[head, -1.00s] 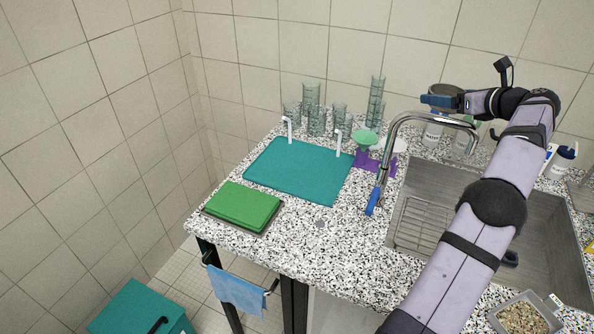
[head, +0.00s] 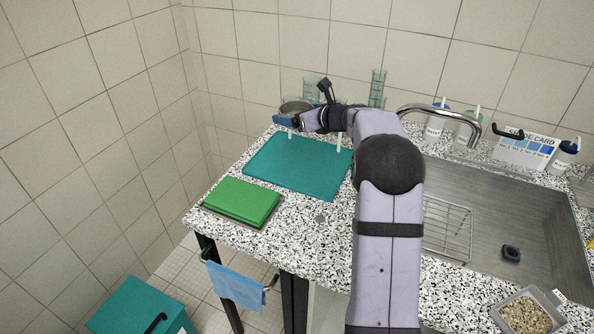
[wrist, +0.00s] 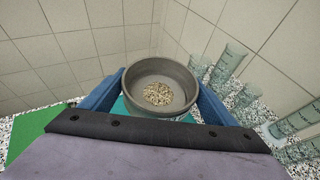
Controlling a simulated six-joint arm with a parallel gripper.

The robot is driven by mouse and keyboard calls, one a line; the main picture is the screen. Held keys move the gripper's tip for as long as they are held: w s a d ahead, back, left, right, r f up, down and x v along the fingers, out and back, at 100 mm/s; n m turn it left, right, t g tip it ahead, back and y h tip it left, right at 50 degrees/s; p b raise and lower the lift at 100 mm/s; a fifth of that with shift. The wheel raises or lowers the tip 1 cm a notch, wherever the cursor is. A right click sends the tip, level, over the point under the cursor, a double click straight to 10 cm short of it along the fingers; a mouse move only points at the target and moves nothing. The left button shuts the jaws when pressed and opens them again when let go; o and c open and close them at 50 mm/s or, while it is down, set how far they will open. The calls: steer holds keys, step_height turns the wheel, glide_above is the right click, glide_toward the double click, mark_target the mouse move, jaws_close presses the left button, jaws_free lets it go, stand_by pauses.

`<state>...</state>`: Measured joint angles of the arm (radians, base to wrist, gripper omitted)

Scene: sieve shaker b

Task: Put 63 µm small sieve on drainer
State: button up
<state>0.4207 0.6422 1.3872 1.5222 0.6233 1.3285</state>
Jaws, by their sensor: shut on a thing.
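The small sieve (wrist: 160,72) is a grey round pan with a small heap of gravel-like grains inside, seen from above in the wrist view. My gripper (wrist: 160,95) is shut on it, with a blue finger at each side of its rim. In the head view the sieve (head: 295,107) is held in the air over the back left of the teal drainer mat (head: 300,167). The sieve's 63 µm marking cannot be read. The mat lies on the speckled counter, with white upright pegs at its back edge, and its visible top is bare.
Clear glass cylinders (wrist: 225,65) stand behind and to the right of the sieve. A green pad (head: 242,201) lies in front of the mat. A sink (head: 500,210) with a chrome faucet (head: 440,112) is on the right, and a tray of gravel (head: 525,317) sits at its front.

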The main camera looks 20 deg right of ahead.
glide_above(288, 165)
step_height(288, 165, down, 4)
steer(key=shift+f, duration=0.25)
steer(key=shift+f, duration=4.9)
steer(key=shift+f, duration=0.2)
steer(key=o, duration=1.2)
steer(key=shift+r, duration=0.1)
steer(key=shift+r, duration=0.15)
steer(key=shift+s+d, duration=0.2)
steer(key=b+v, duration=0.2)
steer(key=v, duration=0.9)
steer(key=shift+s, duration=0.25)
